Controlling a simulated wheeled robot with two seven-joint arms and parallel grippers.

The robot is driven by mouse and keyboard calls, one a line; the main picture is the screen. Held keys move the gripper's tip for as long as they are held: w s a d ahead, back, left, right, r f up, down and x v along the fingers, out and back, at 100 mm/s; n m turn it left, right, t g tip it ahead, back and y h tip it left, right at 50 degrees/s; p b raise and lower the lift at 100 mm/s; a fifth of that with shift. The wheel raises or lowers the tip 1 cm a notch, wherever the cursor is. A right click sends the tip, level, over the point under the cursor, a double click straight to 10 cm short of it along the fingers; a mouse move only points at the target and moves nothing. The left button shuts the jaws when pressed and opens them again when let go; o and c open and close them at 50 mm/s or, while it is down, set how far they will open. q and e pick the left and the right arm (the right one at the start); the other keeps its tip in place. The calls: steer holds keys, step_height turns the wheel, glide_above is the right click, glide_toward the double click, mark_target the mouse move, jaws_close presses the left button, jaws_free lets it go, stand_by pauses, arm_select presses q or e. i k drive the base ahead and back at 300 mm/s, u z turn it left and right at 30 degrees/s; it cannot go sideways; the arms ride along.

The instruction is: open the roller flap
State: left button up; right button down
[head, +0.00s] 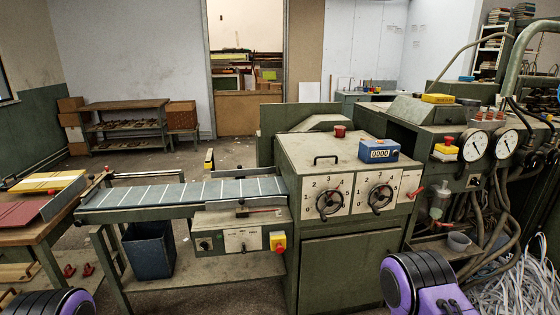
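The green-grey feeder machine (345,238) stands in the middle of the head view. A sloped grey cover with a black bar handle (326,159) forms its top; this looks like the roller flap (305,152), and it lies down flush with the housing. The rollers under it are hidden. Two numbered dials (330,202) are on the front below the cover. Parts of my purple and black arms show at the bottom left and bottom right edges, well apart from the flap. Neither gripper's fingers are in view.
A blue counter box (378,150) and a red knob (340,131) sit on the machine top. A conveyor bed (185,194) extends left to a wooden table (35,234). Gauges, hoses and paper strips crowd the right. A blue bin (148,252) stands under the conveyor.

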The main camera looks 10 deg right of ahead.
mark_target(310, 150)
steer(key=z, duration=1)
steer(key=i, duration=1.05)
steer(key=z, duration=0.15)
